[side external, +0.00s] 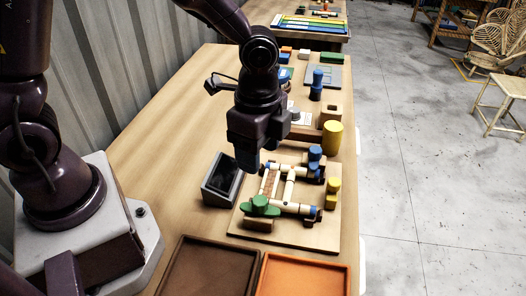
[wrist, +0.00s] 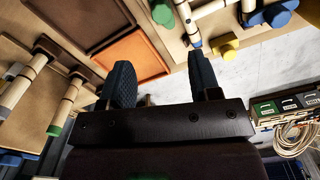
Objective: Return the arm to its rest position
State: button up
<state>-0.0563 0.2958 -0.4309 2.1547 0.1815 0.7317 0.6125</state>
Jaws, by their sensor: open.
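My gripper (side external: 250,162) hangs over the wooden table, fingers down, above the rear left part of the bending board (side external: 328,232). In the wrist view the two dark blue fingers of my gripper (wrist: 162,76) stand apart with nothing between them. The rattan frame (side external: 290,188) lies on the board, with a green clamp knob (side external: 261,205) at its near left corner. A blue knob (side external: 315,154) and a yellow knob (side external: 333,186) are at its right. My gripper looks clear of the frame, though the exact height cannot be told.
A black-screened tablet (side external: 222,179) stands just left of the board. A brown tray (side external: 207,268) and an orange tray (side external: 303,275) sit at the front, looking empty. A yellow cylinder (side external: 332,137) and blue peg (side external: 317,86) stand behind. The table's left side (side external: 165,135) is clear.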

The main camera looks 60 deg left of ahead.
jog(key=s+a+r+n+t, duration=0.2)
jog(key=s+a+r+n, duration=0.3)
jog(key=r, duration=0.3)
jog(key=s+a+r+n+t, duration=0.3)
jog(key=s+a+r+n, duration=0.2)
jog(key=s+r+n, duration=0.1)
jog(key=shift+a+r+n+t, duration=0.25)
jog(key=shift+r+n+t, duration=0.05)
jog(key=shift+r+n, duration=0.6)
